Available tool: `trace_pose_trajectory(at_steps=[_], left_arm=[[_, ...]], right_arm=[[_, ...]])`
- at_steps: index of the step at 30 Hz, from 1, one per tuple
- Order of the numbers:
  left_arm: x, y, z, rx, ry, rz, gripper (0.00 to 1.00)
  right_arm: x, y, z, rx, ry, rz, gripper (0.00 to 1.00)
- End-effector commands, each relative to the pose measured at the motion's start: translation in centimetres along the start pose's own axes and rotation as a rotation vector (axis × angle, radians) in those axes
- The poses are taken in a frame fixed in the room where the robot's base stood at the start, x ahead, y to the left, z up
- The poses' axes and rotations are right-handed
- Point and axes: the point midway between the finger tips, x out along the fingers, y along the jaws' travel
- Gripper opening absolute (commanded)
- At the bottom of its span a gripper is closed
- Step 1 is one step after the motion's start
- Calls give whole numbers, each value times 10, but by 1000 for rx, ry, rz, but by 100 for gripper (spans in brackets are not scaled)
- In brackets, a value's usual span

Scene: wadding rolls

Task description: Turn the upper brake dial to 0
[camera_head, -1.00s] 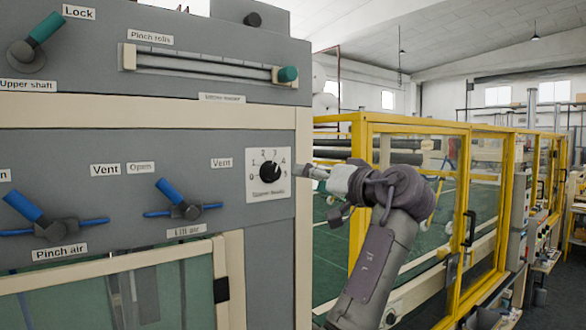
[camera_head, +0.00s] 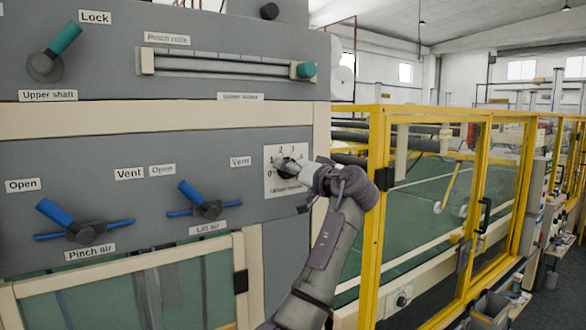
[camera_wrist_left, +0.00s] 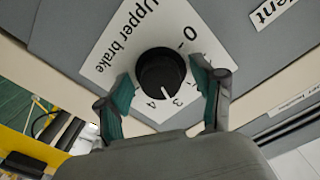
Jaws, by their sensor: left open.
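The upper brake dial (camera_wrist_left: 160,70) is a round black knob on a white scale plate (camera_wrist_left: 112,60) labelled "Upper brake". Its white mark points between 3 and 4, and the 0 lies on the other side of the knob. In the head view the plate (camera_head: 271,181) is on the grey panel's right part, with the dial partly hidden by my gripper. My left gripper (camera_wrist_left: 163,88) is open, its teal-padded fingers on either side of the knob, with gaps visible. It also shows in the head view (camera_head: 292,168). My right gripper is not in view.
The blue lift air lever (camera_head: 195,195) and pinch air lever (camera_head: 62,215) are left of the dial. The upper shaft lever (camera_head: 63,40) and pinch rolls slider (camera_head: 303,70) are above. A yellow-framed guard (camera_head: 378,200) stands to the right.

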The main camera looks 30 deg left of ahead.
Motion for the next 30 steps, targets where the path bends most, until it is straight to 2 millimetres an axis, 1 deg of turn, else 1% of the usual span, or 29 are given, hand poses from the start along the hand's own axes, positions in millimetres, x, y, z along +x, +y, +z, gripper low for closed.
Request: trace_pose_trajectory(at_steps=[3,4,11,12,14,15,23,30], left_arm=[[0,0,0,0,0,0,68],[0,0,0,0,0,0,66],[0,0,0,0,0,0,28],[0,0,0,0,0,0,21],[0,0,0,0,0,0,11],[0,0,0,1,0,0,8],[-1,1,1,-29,0,0,8],[-1,2,2,-155,2,0,8]], right_arm=[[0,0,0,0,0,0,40],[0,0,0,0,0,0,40],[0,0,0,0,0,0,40],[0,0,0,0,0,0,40],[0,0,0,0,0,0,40],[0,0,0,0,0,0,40],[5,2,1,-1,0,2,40],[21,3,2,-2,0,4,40]])
